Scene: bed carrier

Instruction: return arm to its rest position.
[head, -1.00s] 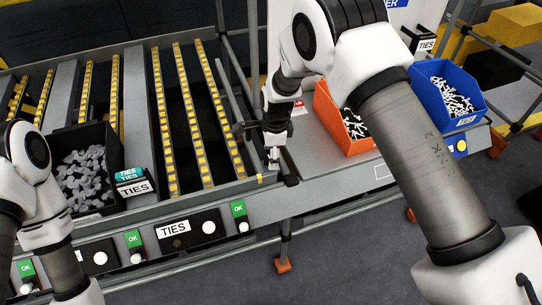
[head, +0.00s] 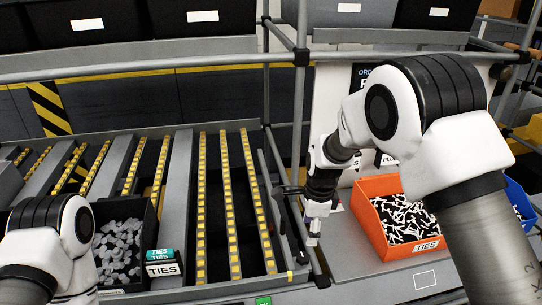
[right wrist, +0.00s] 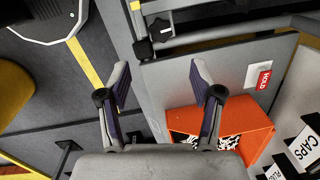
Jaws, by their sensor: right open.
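My right arm comes in from the right in the head view and bends down at the middle. My right gripper (head: 312,228) hangs near the grey frame post, left of the orange bin (head: 376,188). In the right wrist view its two fingers (right wrist: 162,90) stand wide apart with nothing between them. The orange bin also shows in the right wrist view (right wrist: 245,130), below and right of the fingers. My left arm shows at the lower left of the head view; its gripper is out of the picture.
A black bin (head: 140,208) of grey pieces sits on the roller rack (head: 174,205) at left. A blue bin (head: 519,200) is partly hidden behind my right arm. Dark bins (head: 201,17) line an upper shelf. Frame posts (head: 300,100) stand close to my right gripper.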

